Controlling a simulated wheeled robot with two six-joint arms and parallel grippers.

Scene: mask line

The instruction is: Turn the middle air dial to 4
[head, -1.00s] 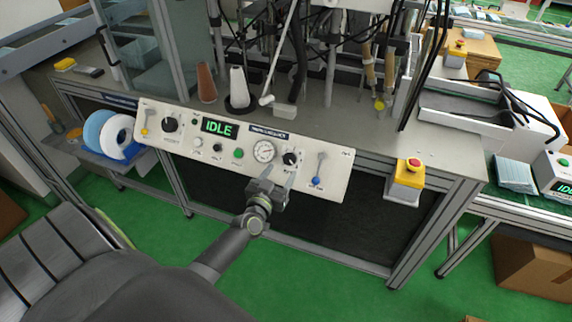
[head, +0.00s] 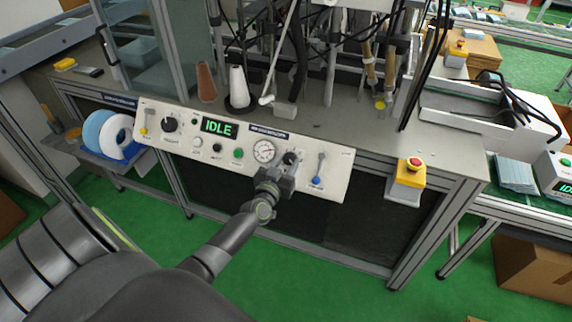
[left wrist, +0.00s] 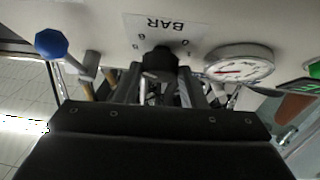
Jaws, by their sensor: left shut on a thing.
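The black air dial (head: 291,158) is on the white control panel (head: 335,185), just right of the round pressure gauge (head: 264,151). In the left wrist view the same dial (left wrist: 160,62) sits under the word BAR, with the gauge (left wrist: 240,68) to its right. My left gripper (head: 284,168) is at the panel, shut on this dial. In the left wrist view its fingers (left wrist: 160,84) stand on both sides of the dial. The gripper partly hides the dial, and I cannot read its setting. My right gripper is not in view.
A lever with a blue knob (head: 316,181) stands right of the dial and shows close by in the left wrist view (left wrist: 51,43). The green display (head: 219,128) reads IDLE. A yellow emergency-stop box (head: 408,173) hangs further right. The green floor before the panel is clear.

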